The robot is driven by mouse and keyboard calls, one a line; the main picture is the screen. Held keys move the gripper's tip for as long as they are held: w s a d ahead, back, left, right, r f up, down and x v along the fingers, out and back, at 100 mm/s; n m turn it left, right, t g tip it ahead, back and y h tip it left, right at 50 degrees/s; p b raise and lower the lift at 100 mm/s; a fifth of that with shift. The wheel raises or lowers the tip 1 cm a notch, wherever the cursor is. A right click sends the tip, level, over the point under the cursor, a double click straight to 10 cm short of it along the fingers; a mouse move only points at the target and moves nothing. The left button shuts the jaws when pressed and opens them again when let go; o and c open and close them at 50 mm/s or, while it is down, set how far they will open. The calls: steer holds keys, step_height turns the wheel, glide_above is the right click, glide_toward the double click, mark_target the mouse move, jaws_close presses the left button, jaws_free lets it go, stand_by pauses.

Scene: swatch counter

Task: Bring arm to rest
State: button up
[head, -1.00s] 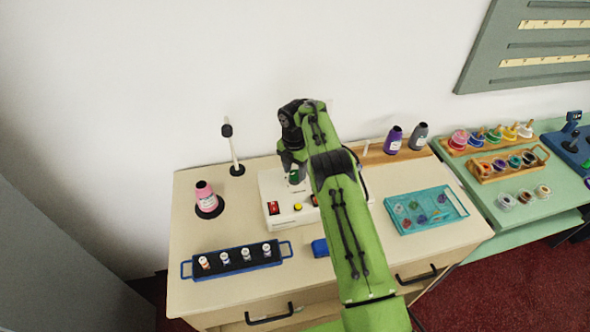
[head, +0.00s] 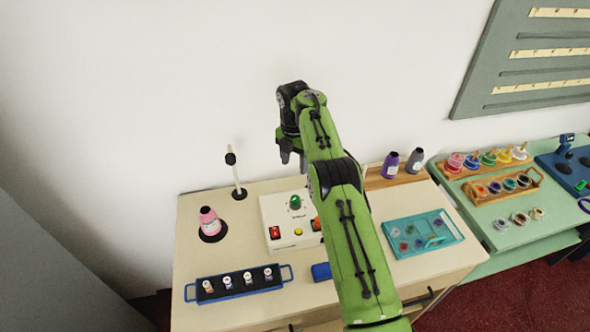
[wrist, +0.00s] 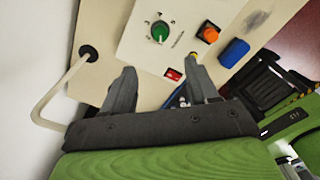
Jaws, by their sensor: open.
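My green arm reaches up over the counter in the head view. My gripper (head: 288,158) hangs in the air above the back of the white control box (head: 275,237). In the wrist view my gripper (wrist: 165,90) has its two dark fingers spread apart with nothing held between them. The box (wrist: 143,45) shows there with its green knob (wrist: 160,31), red switch (wrist: 173,74) and orange button (wrist: 208,34). The fingers are clear of the knob. My arm hides part of the box's right side in the head view.
A pink bottle (head: 209,222) and a white bent stand (head: 236,172) are at the left. A blue rack (head: 225,292) of vials is in front, a teal tray (head: 449,240) at right. Purple (head: 391,164) and grey (head: 414,160) bottles stand at the back.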

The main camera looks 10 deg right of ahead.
steer(key=shift+r, duration=0.4)
steer(key=s+a+r+m+t+b, duration=0.2)
steer(key=s+r+m+t+b, duration=0.1)
steer(key=s+r+m, duration=1.15)
steer(key=s+d+f+m+t+b, duration=0.1)
steer(key=s+m, duration=0.4)
steer(key=s, duration=0.7)
steer(key=s+d+f+m+t, duration=0.1)
steer(key=s+f+m, duration=0.2)
steer(key=s, duration=1)
steer(key=m, duration=0.3)
steer(key=shift+s+t+b, duration=0.3)
steer(key=shift+t+b, duration=0.05)
steer(key=shift+t, duration=0.05)
